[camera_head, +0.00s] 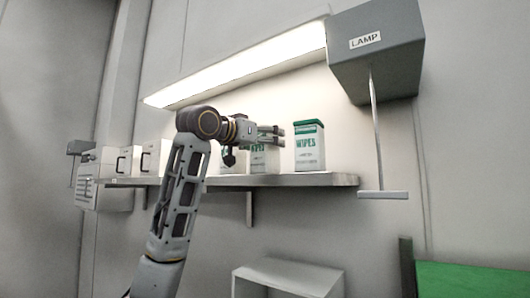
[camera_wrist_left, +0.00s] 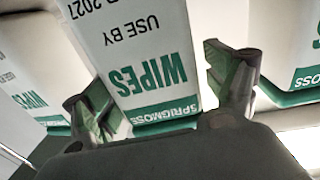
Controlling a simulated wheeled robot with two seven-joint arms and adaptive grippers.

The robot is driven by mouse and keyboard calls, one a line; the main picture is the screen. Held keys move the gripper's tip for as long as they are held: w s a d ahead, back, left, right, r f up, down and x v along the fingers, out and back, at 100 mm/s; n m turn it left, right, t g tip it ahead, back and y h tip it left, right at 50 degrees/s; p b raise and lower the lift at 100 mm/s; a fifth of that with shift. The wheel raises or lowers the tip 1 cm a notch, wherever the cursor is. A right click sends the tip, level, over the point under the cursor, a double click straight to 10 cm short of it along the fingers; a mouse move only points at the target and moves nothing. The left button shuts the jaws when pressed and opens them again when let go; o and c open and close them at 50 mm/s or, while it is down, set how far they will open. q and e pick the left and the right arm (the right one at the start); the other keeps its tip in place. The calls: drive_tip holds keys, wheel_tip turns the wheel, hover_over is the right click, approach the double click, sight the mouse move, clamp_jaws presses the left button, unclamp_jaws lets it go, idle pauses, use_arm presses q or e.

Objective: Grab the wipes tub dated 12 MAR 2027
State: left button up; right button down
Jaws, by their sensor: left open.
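Three white wipes tubs with green lids and lettering stand on the shelf: a right tub (camera_head: 309,150), a middle tub (camera_head: 264,160) and a left tub (camera_head: 232,160), partly hidden by my arm. My left gripper (camera_head: 271,137) is at the middle tub's upper part. In the left wrist view, upside down, a tub (camera_wrist_left: 140,50) lies between the open fingers of my left gripper (camera_wrist_left: 165,95). Its print shows "USE BY" and ends in "2027"; the day and most of the month are cut off. My right gripper is not in view.
Neighbouring tubs (camera_wrist_left: 25,75) and (camera_wrist_left: 285,45) flank the fingers closely in the left wrist view. The shelf (camera_head: 335,180) sits under a lit lamp (camera_head: 375,55) with a hanging pull bar (camera_head: 382,194). White boxes (camera_head: 125,160) stand at the shelf's left.

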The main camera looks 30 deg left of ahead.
use_arm(q)
drive_tip(key=c, duration=1.3)
drive_tip(key=shift+r, duration=0.2)
drive_tip(key=shift+c, duration=0.2)
wheel_tip(320, 180, up, 18)
drive_tip(key=shift+f, duration=0.2)
idle(0.7)
idle(0.5)
